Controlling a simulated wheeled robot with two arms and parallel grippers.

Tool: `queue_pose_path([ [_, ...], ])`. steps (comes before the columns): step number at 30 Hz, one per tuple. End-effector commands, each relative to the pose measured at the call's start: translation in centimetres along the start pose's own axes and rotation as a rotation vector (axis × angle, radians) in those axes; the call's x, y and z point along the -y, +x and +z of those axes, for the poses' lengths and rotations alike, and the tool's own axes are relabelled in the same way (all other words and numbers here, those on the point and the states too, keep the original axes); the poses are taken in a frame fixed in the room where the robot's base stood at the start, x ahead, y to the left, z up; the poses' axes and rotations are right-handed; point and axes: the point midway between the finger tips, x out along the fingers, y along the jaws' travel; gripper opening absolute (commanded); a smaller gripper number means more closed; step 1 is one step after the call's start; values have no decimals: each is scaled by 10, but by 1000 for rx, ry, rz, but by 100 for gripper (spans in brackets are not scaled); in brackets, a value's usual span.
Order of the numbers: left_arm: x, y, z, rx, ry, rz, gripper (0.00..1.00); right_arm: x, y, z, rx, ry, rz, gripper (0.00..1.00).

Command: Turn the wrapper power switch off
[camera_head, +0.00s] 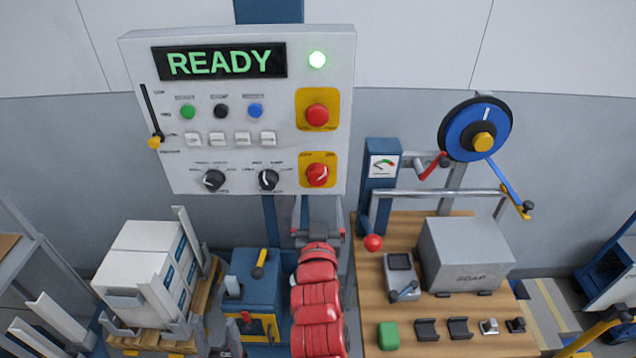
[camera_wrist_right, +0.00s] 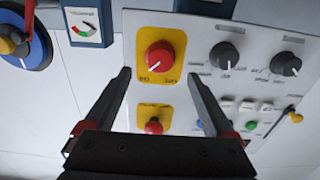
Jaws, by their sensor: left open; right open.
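The wrapper power switch, a red rotary knob with a white mark on a yellow plate (camera_head: 317,174), sits at the lower right of the white control panel (camera_head: 236,178). In the right wrist view the switch (camera_wrist_right: 159,57) appears beyond and between my fingertips. Its white mark is slanted. My right gripper (camera_head: 320,203) is open and empty, just below the switch; whether it touches the panel I cannot tell. It also shows in the wrist view (camera_wrist_right: 158,76). The panel display (camera_head: 220,63) reads READY and a green lamp (camera_head: 317,60) is lit.
A red push button (camera_head: 317,115) on a yellow plate sits above the switch. Two black knobs (camera_head: 213,180) (camera_head: 268,180) are to its left. A blue gauge box (camera_head: 380,185) and a bench (camera_head: 460,345) with a grey box (camera_head: 466,255) stand to the right.

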Motion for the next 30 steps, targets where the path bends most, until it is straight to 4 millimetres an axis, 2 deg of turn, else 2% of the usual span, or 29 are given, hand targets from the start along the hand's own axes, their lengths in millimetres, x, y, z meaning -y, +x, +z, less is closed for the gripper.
queue_pose_path([
  [1,0,9,-2,1,0,0,50,-1,12,-4,4,-2,3,89],
  [6,1,20,-3,1,0,0,50,-1,42,-3,4,-3,2,89],
  [12,1,27,-4,1,0,0,50,0,66,-2,-1,-2,0,89],
  [18,1,28,-5,1,0,0,50,0,74,0,2,0,-1,89],
  [25,1,28,-5,1,0,0,50,0,74,1,1,0,-1,89],
  [26,1,28,-5,1,0,0,50,0,74,1,1,-1,-1,86],
  [30,1,28,-5,1,0,0,50,0,74,0,1,-1,-1,60],
])
